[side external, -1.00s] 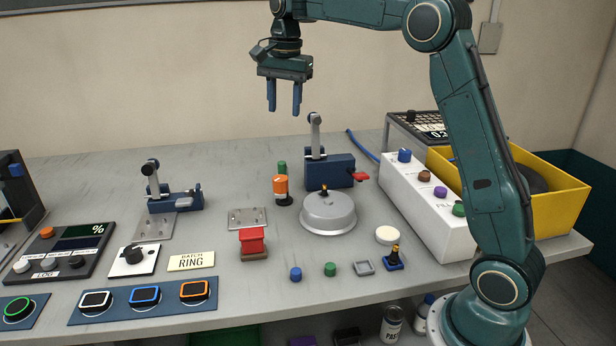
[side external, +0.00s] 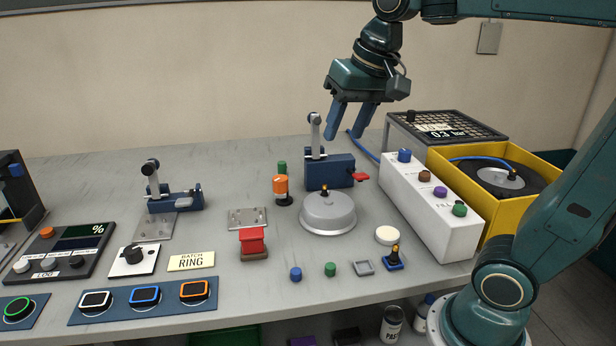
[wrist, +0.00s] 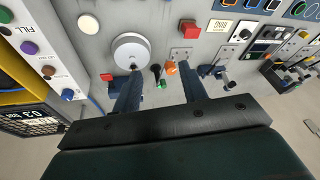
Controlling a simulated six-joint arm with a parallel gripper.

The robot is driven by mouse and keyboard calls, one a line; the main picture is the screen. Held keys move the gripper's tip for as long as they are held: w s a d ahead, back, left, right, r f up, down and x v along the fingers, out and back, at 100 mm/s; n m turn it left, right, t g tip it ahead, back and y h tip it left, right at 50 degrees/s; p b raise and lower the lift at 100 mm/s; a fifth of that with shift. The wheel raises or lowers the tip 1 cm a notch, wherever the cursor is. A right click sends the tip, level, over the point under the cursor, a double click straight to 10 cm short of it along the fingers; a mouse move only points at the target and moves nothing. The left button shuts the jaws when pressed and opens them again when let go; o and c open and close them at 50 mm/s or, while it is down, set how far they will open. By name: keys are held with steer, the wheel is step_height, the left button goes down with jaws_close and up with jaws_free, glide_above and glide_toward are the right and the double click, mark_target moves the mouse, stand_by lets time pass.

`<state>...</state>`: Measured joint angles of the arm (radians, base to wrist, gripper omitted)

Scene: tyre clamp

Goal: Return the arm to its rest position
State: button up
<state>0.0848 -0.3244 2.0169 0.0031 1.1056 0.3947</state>
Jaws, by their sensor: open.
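My gripper (side external: 350,122) is open and empty, high above the back of the bench in the side view. Its two blue fingers point down, spread apart. It hangs above and slightly right of the blue clamp (side external: 330,172) with the upright lever and red handle. In the wrist view the fingers (wrist: 160,92) are apart with nothing between them but the bench below. The grey round disc (side external: 328,212) sits on the bench in front of the clamp; it also shows in the wrist view (wrist: 131,50).
A white button box (side external: 428,205), a yellow bin (side external: 545,165) holding a tyre, and a mesh-topped unit (side external: 460,125) stand at the right. A second clamp (side external: 175,200), an orange-topped cylinder (side external: 281,188) and a red block (side external: 252,243) stand on the bench. Space around my gripper is clear.

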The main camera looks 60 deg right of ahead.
steer(key=s+a+f+n+t, duration=0.1)
steer(key=s+f+n, duration=0.4)
steer(key=s, duration=0.6)
step_height(320, 180, down, 2)
steer(key=shift+a+f+n+t, duration=0.25)
steer(key=shift+a+n+t, duration=0.05)
steer(key=shift+a, duration=0.45)
steer(key=shift+s, duration=0.1)
steer(key=o, duration=1.3)
steer(key=shift+w+r+n, duration=0.2)
steer(key=shift+w+n, duration=0.1)
steer(key=shift+w, duration=0.05)
steer(key=shift+c, duration=0.2)
steer(key=w+d+n+g, duration=0.1)
steer(key=w+n+g, duration=0.4)
steer(key=w+n, duration=0.3)
steer(key=shift+w+d+r+g, duration=0.2)
steer(key=shift+w+g, duration=0.1)
steer(key=shift+w, duration=1.65)
